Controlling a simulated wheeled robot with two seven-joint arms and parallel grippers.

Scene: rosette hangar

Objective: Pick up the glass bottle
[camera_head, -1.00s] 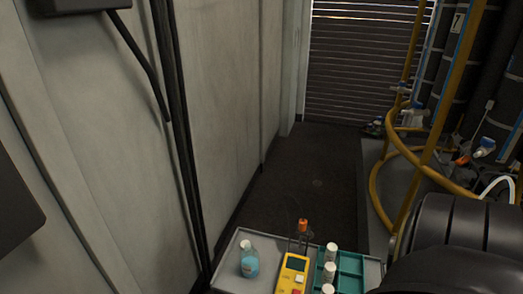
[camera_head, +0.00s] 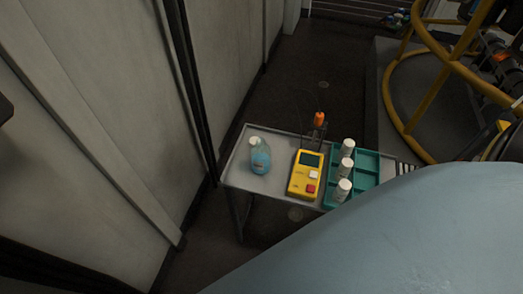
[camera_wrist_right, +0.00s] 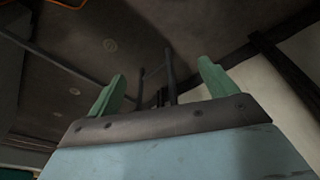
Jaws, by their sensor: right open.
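The glass bottle (camera_head: 261,158) holds blue liquid and has a pale cap. It stands upright near the left end of a small grey table (camera_head: 236,172) in the head view. My right gripper (camera_wrist_right: 160,82) shows in the right wrist view with its two green fingers wide apart and nothing between them. The bottle does not show in the wrist view. My left gripper is not in view.
A yellow meter (camera_head: 305,175) lies beside the bottle, with an orange-topped item (camera_head: 319,121) behind it. A teal tray (camera_head: 367,165) holds white bottles (camera_head: 346,167). A wall (camera_head: 120,110) stands close on the left. Yellow railing (camera_head: 402,103) is at right.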

